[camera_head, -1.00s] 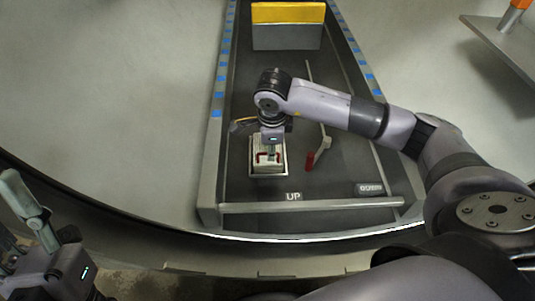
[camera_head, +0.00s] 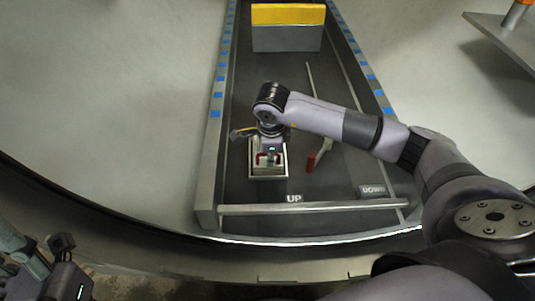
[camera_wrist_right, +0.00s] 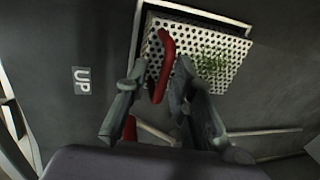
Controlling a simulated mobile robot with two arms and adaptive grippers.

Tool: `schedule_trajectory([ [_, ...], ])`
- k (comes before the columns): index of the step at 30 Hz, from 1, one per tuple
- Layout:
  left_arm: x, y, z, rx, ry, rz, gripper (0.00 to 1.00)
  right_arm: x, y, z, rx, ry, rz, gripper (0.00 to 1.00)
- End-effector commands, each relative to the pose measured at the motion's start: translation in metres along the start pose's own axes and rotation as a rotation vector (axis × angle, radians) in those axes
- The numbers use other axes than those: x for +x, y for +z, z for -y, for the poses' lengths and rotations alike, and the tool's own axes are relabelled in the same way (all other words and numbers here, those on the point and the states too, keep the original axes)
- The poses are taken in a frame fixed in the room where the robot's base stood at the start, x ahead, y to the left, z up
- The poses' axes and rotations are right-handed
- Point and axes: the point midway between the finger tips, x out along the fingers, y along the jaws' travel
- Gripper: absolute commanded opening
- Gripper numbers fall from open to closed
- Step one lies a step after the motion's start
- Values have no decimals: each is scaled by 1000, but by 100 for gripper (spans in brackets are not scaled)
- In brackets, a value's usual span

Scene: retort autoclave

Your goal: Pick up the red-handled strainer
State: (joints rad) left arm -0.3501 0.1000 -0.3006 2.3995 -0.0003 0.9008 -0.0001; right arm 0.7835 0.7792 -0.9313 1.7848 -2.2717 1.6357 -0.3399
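The strainer (camera_wrist_right: 225,50) is a pale perforated plate with a red handle (camera_wrist_right: 162,65), and some green bits lie on it. My right gripper (camera_wrist_right: 158,78) is over the strainer, with one finger on each side of the red handle. Gaps show between fingers and handle, so it looks open around it; contact is not clear. My left gripper (camera_head: 35,262) is partly cut off at the lower left, and its opening cannot be made out.
A red-ended lever (camera_head: 310,162) stands just right of the tray. Labels UP (camera_head: 294,198) and DOWN (camera_head: 373,190) lie near a front bar (camera_head: 310,207). A yellow-topped grey block (camera_head: 287,28) stands at the far end. The dark surface between is mostly clear.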

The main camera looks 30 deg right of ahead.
Motion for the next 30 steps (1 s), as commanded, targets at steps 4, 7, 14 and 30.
schedule_trajectory([
  [4,0,0,0,0,0,1,40,0,0,0,0,0,0,11],
  [7,0,0,0,0,0,1,40,0,0,0,0,0,0,4],
  [14,0,0,0,0,0,1,40,0,0,0,0,0,0,0],
  [30,0,0,0,0,0,1,40,0,0,0,0,0,0,0],
])
